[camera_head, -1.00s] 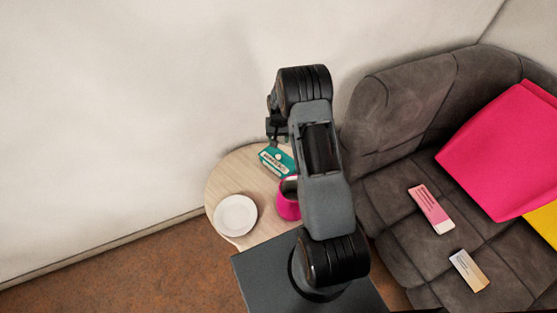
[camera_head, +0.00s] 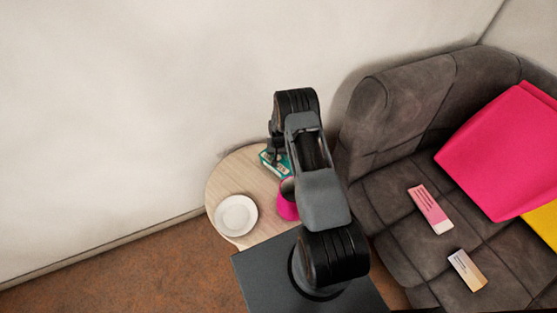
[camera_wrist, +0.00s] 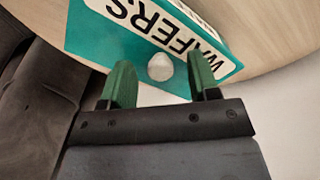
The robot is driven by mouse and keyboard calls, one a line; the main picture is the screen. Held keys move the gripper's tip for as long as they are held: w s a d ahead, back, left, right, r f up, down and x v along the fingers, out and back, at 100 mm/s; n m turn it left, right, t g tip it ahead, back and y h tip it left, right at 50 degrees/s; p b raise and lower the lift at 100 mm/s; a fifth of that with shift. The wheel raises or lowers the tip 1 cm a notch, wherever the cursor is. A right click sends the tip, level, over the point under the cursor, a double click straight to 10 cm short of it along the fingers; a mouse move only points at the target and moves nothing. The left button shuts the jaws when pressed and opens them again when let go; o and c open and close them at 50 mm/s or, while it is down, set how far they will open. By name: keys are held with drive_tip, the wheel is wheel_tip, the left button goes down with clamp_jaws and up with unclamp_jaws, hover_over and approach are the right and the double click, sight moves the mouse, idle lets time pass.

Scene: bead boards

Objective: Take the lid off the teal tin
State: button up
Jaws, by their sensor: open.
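The teal tin (camera_head: 265,159) stands on the round wooden side table, partly hidden by my arm in the head view. In the wrist view the tin (camera_wrist: 85,38) fills the upper part, with a white label in black letters reading "WAFERS". A pale round knob (camera_wrist: 160,67) shows on its teal top, apparently the lid's knob. My gripper (camera_wrist: 161,76) is open, with one green-padded finger on each side of the knob. Gaps show between the knob and both fingers. I cannot tell how high the fingertips are above the lid.
The round wooden table (camera_head: 230,180) also holds a white plate (camera_head: 236,215) and a pink pot (camera_head: 287,207) close to my arm. A grey sofa (camera_head: 390,220) stands on the right with a pink cushion (camera_head: 500,150) and two small boxes. A wall is behind the table.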

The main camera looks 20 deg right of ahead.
drive_tip(key=shift+f, duration=0.1)
drive_tip(key=c, duration=1)
